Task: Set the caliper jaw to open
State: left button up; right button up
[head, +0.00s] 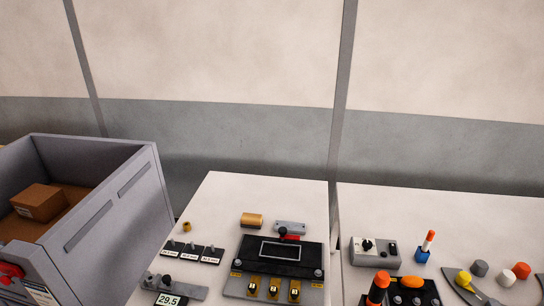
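What looks like the caliper (190,292) lies at the near edge of the left table. It is a grey bar with a dark knob and a small display reading 29.5 (168,300). The bottom edge of the head view cuts it off, so I cannot tell how its jaw stands. Neither of my grippers is in view.
A grey bin (105,205) holding a brown box (39,203) stands at the left. Behind the caliper are small labelled pegs (191,249); to its right is a black fixture (279,254). A grey control box (375,252) stands on the right table.

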aim_at(165, 282)
jog(key=u, duration=1.05)
